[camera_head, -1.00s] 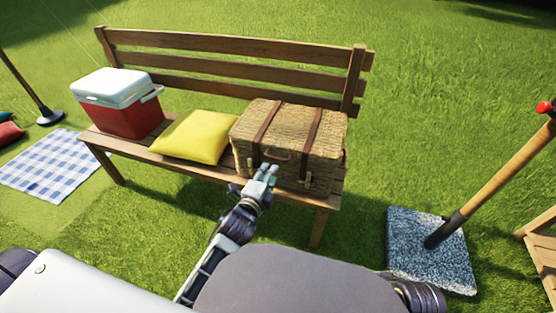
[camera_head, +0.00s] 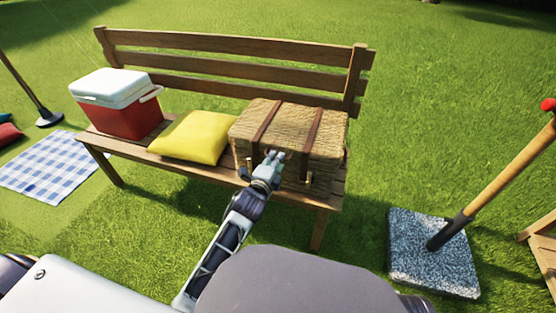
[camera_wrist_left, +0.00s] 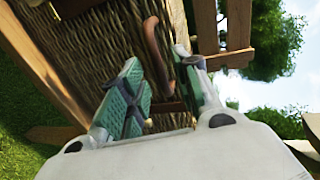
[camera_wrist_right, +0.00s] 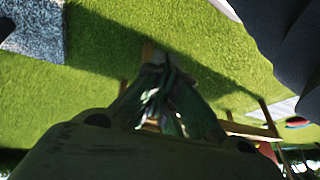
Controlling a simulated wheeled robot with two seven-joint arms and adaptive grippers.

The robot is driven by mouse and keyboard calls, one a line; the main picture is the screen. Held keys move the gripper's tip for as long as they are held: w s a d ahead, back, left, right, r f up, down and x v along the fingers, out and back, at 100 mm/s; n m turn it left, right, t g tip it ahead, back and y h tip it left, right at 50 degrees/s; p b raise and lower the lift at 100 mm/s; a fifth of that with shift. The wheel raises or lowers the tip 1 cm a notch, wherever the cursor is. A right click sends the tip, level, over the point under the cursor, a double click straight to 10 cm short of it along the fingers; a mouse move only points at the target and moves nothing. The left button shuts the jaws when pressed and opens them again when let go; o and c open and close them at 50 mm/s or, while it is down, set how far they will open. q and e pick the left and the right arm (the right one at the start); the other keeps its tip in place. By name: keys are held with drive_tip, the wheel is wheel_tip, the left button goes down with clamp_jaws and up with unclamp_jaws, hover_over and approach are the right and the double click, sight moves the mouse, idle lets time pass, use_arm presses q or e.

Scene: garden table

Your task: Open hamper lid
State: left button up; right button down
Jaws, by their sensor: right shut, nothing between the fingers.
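The wicker hamper (camera_head: 325,137) stands on the right part of the bench, lid down, with two brown leather straps over its top and front. My left gripper (camera_head: 275,156) is at the middle of its front, over the handle. In the left wrist view the hamper's woven front (camera_wrist_left: 95,50) fills the upper left, and the brown curved handle (camera_wrist_left: 156,45) lies just beyond the fingertips. The left gripper (camera_wrist_left: 158,70) is open, with a gap between its green pads. My right gripper (camera_wrist_right: 165,85) shows in its own wrist view, shut and empty, above grass.
On the bench (camera_head: 225,42), a yellow cushion (camera_head: 190,136) lies beside the hamper, and a red cooler with a white lid (camera_head: 120,105) stands at the left end. A stone slab (camera_head: 430,255) with a pole (camera_head: 505,175) stands on the grass at right.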

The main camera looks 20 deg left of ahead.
use_arm(q)
drive_tip(key=x, duration=0.2)
drive_tip(key=shift+w+f+b, duration=0.1)
drive_tip(key=shift+w+b, duration=0.25)
drive_tip(key=shift+b, duration=0.05)
drive_tip(key=shift+w, duration=0.15)
use_arm(e)
drive_tip(key=shift+a+f, duration=0.15)
drive_tip(key=shift+f, duration=0.45)
drive_tip(key=shift+a+f, duration=0.15)
drive_tip(key=shift+f, duration=0.4)
drive_tip(key=shift+r, duration=0.15)
use_arm(q)
clamp_jaws()
use_arm(e)
drive_tip(key=shift+w, duration=0.1)
